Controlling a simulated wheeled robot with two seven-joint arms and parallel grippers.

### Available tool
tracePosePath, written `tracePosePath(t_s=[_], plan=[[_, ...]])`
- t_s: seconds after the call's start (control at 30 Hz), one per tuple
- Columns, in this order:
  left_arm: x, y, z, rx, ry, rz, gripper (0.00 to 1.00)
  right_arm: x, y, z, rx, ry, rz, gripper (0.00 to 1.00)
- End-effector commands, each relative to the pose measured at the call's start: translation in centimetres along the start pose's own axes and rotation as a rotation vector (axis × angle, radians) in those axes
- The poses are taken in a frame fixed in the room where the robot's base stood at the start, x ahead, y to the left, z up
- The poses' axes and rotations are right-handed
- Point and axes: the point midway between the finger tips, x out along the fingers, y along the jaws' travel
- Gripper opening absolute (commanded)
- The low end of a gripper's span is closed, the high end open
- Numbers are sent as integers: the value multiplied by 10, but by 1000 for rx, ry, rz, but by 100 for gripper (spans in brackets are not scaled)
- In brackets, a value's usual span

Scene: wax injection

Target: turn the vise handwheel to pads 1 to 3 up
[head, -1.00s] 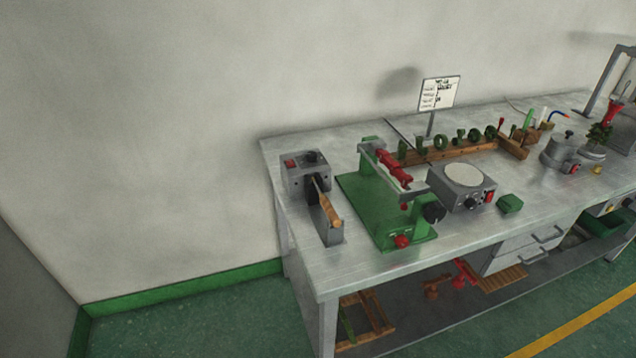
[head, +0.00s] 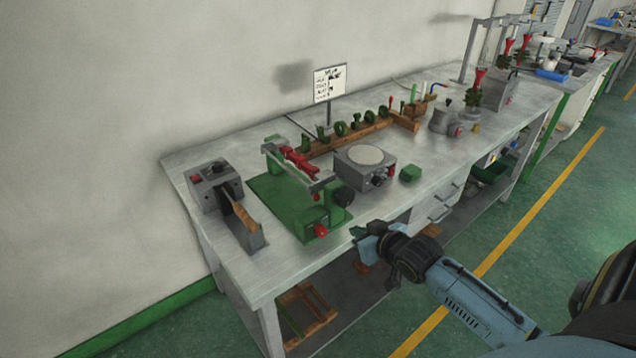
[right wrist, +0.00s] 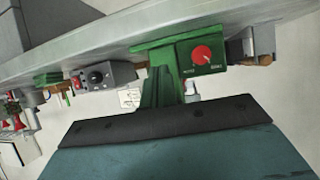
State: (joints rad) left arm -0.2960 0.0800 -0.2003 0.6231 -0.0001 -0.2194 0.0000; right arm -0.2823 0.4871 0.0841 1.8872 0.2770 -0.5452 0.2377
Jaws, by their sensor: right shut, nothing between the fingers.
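The green vise fixture (head: 284,209) stands on the left part of the bench, with a red clamped piece (head: 299,160) along its top rail. A black round wheel (head: 343,194) is on its right side. A red knob (head: 320,230) is on the green box at its front; the knob also shows in the right wrist view (right wrist: 202,55). My right gripper (head: 357,233) is shut and empty at the bench's front edge, to the front right of the fixture and apart from the black wheel. My left gripper is not in view.
A grey box with a round pale plate (head: 364,157) stands right of the fixture, beside a small green block (head: 410,174). A grey unit with a wooden strip (head: 243,219) stands at the left. A sign (head: 330,84) and a wooden rack (head: 350,137) are behind. The bench front is mostly clear.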

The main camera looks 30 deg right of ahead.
Motion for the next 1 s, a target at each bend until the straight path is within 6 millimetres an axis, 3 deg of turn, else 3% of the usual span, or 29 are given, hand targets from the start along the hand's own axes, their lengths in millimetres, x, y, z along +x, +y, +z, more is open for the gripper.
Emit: tracePosePath(t_s=[0.03,0.1,0.2,0.3,0.43,0.57,1.0], plan=[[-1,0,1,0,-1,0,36,-14,-6,-39,-11,64,-23,0],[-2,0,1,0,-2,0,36,-32,-15,-78,-17,128,-51,0],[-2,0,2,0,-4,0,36,-54,-27,-117,-28,193,-86,0],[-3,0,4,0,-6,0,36,-68,-35,-138,-37,232,-108,0],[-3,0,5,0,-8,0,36,-72,-40,-149,-40,250,-120,0],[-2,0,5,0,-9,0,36,-60,-41,-153,-39,252,-120,0],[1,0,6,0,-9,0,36,17,-51,-172,-38,252,-119,0]])
